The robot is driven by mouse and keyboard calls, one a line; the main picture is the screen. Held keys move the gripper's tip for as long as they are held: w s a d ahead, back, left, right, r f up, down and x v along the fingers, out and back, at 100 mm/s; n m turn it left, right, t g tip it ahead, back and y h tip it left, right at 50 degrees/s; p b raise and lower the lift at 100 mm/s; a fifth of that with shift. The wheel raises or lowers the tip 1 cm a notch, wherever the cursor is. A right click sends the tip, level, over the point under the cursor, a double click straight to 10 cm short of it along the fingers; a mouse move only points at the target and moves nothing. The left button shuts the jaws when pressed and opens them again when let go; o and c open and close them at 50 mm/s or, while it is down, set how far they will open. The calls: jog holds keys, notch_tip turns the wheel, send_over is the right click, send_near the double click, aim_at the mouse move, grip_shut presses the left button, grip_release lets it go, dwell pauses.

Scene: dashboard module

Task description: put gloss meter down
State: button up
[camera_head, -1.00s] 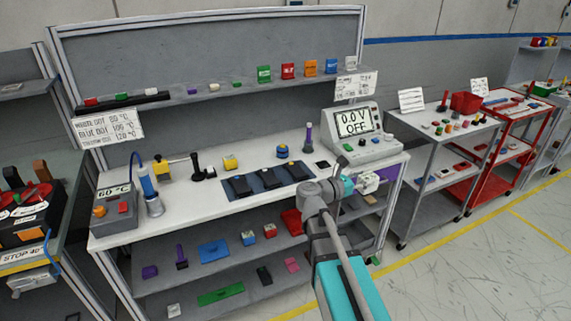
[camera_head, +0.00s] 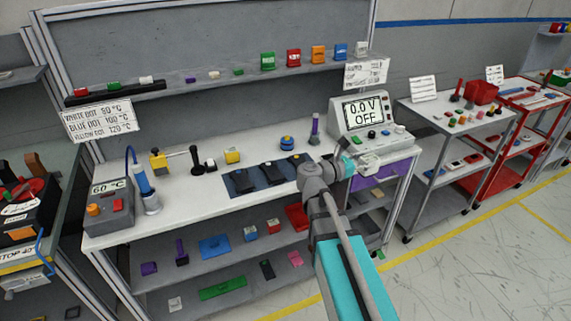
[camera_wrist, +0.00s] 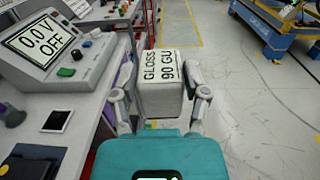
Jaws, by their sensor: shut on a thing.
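The gloss meter (camera_wrist: 160,82) is a pale grey block with "GLOSS 90 GU" on its top face. My gripper (camera_wrist: 160,92) is shut on it, with one finger on each side. In the wrist view it appears beyond the bench's right edge, with floor behind it. In the head view my gripper (camera_head: 358,168) is at the bench's right end, in front of the power supply; the gloss meter (camera_head: 370,162) is small and partly hidden there.
The power supply (camera_head: 364,118) reads "0.0 V OFF". A small white-framed dark tile (camera_wrist: 57,120) lies on the white bench top (camera_wrist: 45,140). A dark blue mat (camera_head: 262,177) holds black items. A grey cart (camera_head: 440,150) stands to the right, across a gap.

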jog(key=shift+w+a+n+t+y, duration=0.15)
jog(key=shift+w+n+t+y, duration=0.2)
jog(key=shift+w+t, duration=0.2)
jog(key=w+a+f+n+t+y+b, duration=0.2)
jog(key=w+a+n+t+y, duration=0.7)
jog(key=w, duration=0.1)
jog(key=w+a+f+n+y+b, duration=0.1)
jog(key=a+n+y, duration=0.7)
jog(key=a+y, duration=0.4)
jog(key=shift+w+a+t+y, duration=0.3)
jog(key=shift+a+t+y, duration=0.1)
jog(key=shift+t+y, duration=0.05)
jog(key=shift+w, duration=0.1)
jog(key=w+f+b, duration=0.3)
jog(key=w, duration=0.1)
jog(key=w+f+b, duration=0.3)
jog(key=w, duration=0.1)
jog(key=w+d+f+b, duration=0.1)
jog(key=w+f+b, duration=0.2)
jog(key=w, duration=0.2)
